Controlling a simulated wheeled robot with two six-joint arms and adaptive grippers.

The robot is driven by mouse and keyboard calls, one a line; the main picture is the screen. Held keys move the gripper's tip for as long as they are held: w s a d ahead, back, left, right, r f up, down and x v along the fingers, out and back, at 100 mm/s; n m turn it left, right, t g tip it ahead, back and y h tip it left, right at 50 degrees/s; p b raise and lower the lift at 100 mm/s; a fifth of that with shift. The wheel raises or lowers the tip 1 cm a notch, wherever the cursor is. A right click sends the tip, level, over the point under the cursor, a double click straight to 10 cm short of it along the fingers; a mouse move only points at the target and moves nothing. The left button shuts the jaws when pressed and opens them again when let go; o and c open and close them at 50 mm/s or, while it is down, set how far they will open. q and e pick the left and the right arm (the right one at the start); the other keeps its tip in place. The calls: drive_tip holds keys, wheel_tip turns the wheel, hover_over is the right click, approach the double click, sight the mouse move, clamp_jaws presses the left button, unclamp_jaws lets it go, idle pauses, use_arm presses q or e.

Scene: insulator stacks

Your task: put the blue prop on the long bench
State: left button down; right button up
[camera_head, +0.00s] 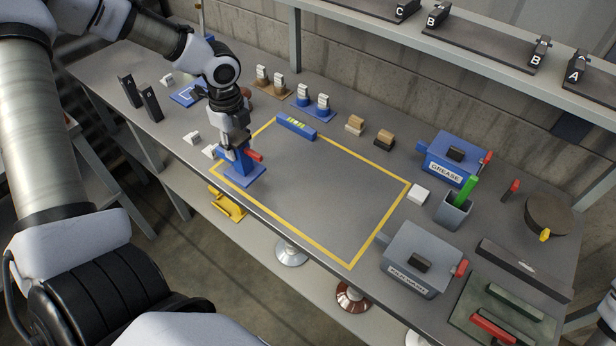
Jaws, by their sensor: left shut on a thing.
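The blue prop (245,174) has a flat square base, a short upright and a red handle on its right side. My left gripper (235,148) is shut on its upper part from above. The prop is upright over the front-left part of the yellow outline on the long grey bench (310,190). I cannot tell whether its base touches the bench top. The fingers hide part of its top. My right gripper is not in view.
The yellow-outlined area is mostly clear, with a blue level (296,127) at its back edge. A blue grease box (453,158), a grey box (422,259) and a grey cup (454,211) stand right. A yellow prop (228,203) and several insulators sit below.

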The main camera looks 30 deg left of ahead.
use_arm(q)
drive_tip(key=shift+w+d, duration=0.2)
drive_tip(key=shift+d, duration=0.05)
drive_tip(key=w+d+f+p, duration=0.1)
drive_tip(key=w+d, duration=0.2)
drive_tip(key=w+d+f+p, duration=0.1)
drive_tip(key=w+d+f, duration=0.1)
drive_tip(key=w+d, duration=0.2)
drive_tip(key=w+d+f+p, duration=0.2)
drive_tip(key=w+d, duration=0.1)
drive_tip(key=d, duration=0.1)
drive_tip(key=shift+w+d, duration=0.1)
drive_tip(key=shift+w, duration=0.15)
drive_tip(key=shift+d, duration=0.1)
drive_tip(key=c, duration=0.8)
unclamp_jaws()
drive_tip(key=shift+f, duration=0.1)
drive_tip(key=shift+o, duration=0.2)
